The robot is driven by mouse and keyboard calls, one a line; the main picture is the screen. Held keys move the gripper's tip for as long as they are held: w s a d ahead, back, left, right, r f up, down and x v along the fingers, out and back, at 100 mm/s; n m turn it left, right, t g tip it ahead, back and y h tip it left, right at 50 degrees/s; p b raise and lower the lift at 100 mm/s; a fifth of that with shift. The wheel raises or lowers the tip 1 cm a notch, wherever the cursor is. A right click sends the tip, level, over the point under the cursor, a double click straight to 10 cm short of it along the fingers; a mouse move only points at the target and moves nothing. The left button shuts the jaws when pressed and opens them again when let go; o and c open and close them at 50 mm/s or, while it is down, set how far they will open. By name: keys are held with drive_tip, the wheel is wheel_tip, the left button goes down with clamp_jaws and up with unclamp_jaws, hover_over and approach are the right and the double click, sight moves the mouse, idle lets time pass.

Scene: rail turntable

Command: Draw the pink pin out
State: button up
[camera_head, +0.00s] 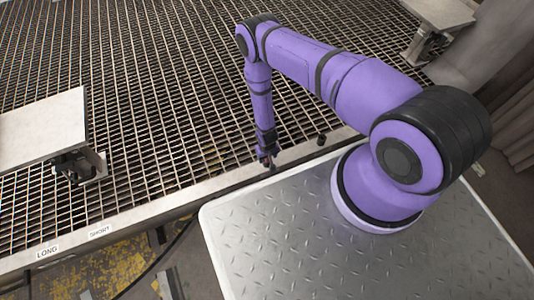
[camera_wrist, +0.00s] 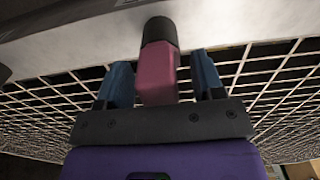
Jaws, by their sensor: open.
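The pink pin (camera_wrist: 158,78) stands out clearly in the wrist view, a pink block with a black round end (camera_wrist: 159,31) toward the pale metal edge. My gripper (camera_wrist: 161,70) is open, with one blue finger on each side of the pink block. A gap shows between the pink block and each finger. In the head view my gripper (camera_head: 267,161) points down at the platform's near edge; the pin there is too small and covered to make out surely.
A metal grating (camera_head: 150,90) fills the platform, with a pale edge rail (camera_head: 180,204) along its near side. A small black knob (camera_head: 321,140) stands on the rail, right of my gripper. A grey plate (camera_head: 40,128) is at left. Labels LONG (camera_head: 47,251) and SHORT (camera_head: 99,232) mark the rail.

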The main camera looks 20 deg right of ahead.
drive_tip(key=shift+f, duration=0.1)
drive_tip(key=c, duration=0.9)
drive_tip(key=shift+o, duration=1.3)
drive_tip(key=shift+c, duration=1.3)
drive_tip(key=shift+r, duration=0.7)
drive_tip(key=shift+r, duration=3)
drive_tip(key=shift+r, duration=2.55)
